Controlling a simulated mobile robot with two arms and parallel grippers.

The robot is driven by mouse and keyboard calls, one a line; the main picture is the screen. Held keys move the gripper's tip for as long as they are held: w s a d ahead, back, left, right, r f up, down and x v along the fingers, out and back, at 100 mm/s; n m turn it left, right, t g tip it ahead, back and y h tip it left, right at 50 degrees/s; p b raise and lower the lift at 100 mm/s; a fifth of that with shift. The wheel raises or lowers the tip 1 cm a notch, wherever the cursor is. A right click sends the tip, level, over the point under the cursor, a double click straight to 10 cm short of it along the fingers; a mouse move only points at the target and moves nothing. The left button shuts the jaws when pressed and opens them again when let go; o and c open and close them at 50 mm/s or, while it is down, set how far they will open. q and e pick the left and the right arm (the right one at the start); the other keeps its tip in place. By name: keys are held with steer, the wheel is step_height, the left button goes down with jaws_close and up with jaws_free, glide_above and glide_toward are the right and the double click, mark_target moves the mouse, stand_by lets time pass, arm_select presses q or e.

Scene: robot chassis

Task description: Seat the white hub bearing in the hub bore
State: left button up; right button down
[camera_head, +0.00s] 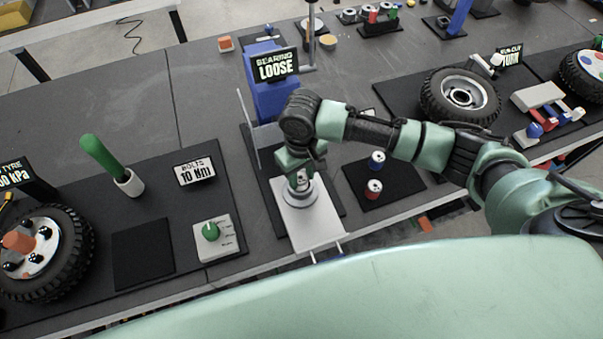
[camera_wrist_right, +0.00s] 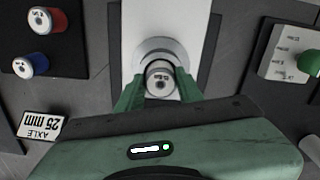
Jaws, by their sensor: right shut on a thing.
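The white hub bearing (camera_wrist_right: 160,78), a short cylinder with a dark printed label, is between the fingers of my right gripper (camera_wrist_right: 158,88), which is shut on it. In the head view the right gripper (camera_head: 301,176) points down over the round grey hub (camera_head: 314,198) on a white plate (camera_head: 318,229). In the right wrist view the hub (camera_wrist_right: 158,50) shows as a pale ring just beyond the bearing. The bearing and gripper cover the bore. I cannot tell whether the bearing is above it or partly in it. My left gripper is not in view.
A red bearing (camera_head: 374,187) and a blue bearing (camera_head: 377,158) stand on a black mat right of the hub. A blue press-like stand with a "BEARING LOOSE" sign (camera_head: 276,66) is behind. A green dial (camera_head: 211,231) box is left. An "AXLE 25 mm" card (camera_wrist_right: 41,125) lies nearby.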

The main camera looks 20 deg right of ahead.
mark_target(301, 179)
steer(key=c, duration=0.9)
jaws_free()
steer(key=shift+f, duration=0.1)
steer(key=shift+r+b, duration=1.05)
steer(key=shift+r, duration=5.15)
steer(key=shift+s+f, duration=0.1)
